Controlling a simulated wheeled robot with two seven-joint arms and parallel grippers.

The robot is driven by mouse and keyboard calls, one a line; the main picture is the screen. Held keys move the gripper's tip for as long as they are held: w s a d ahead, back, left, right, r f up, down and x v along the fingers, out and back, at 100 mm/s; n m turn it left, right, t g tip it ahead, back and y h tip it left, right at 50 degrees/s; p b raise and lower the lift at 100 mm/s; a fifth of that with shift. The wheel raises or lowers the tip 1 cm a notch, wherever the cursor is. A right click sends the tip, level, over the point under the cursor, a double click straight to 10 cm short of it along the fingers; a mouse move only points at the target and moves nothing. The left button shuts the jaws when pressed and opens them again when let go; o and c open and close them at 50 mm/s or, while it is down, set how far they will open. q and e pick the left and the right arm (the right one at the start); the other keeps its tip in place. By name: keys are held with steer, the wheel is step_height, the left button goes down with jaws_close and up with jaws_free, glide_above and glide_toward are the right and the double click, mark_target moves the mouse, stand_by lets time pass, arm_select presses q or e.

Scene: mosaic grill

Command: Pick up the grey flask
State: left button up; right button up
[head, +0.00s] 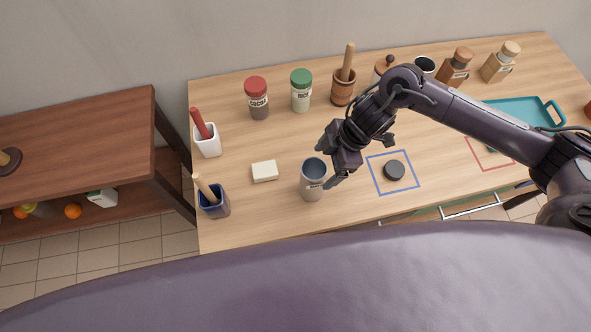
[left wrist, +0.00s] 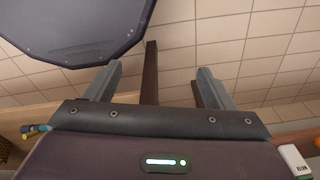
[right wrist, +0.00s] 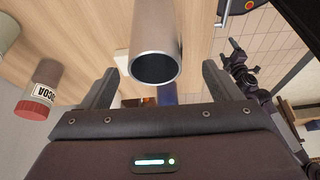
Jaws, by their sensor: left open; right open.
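The grey flask (head: 312,182) stands upright and open-topped on the wooden table in the head view. In the right wrist view the flask (right wrist: 156,40) shows its open mouth ahead of and between the fingers. The right gripper also shows open in the right wrist view (right wrist: 158,82). My left gripper (left wrist: 158,78) is open and empty, seen only in the left wrist view, over the tiled floor.
A cream block (head: 265,171) lies left of the flask. A dark round lid (head: 394,170) lies in a blue square outline at the right. A blue holder (head: 216,206), a white holder (head: 208,145), a cocoa jar (head: 258,98) and a rice jar (head: 301,90) stand around. A teal tray (head: 520,112) lies far right.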

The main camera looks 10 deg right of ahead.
steer(key=shift+w+a+f, duration=0.35)
steer(key=shift+w+a, duration=0.05)
steer(key=shift+a, duration=0.15)
steer(key=p, duration=0.2)
glide_above(311, 174)
steer(key=s+a, duration=0.1)
steer(key=s, duration=0.2)
step_height(311, 174, down, 7)
steer(key=shift+w+r, duration=0.1)
steer(key=shift+r, duration=0.1)
steer(key=shift+c, duration=0.2)
steer(key=c, duration=1.2)
steer(key=shift+r, duration=0.1)
steer(key=c, duration=0.4)
arm_select(q)
steer(key=shift+s+d+r, duration=0.1)
steer(key=shift+d+r, duration=0.1)
steer(key=shift+r, duration=0.4)
steer(key=shift+s+d+r, duration=0.1)
steer(key=shift+d+r, duration=0.05)
steer(key=shift+r, duration=0.4)
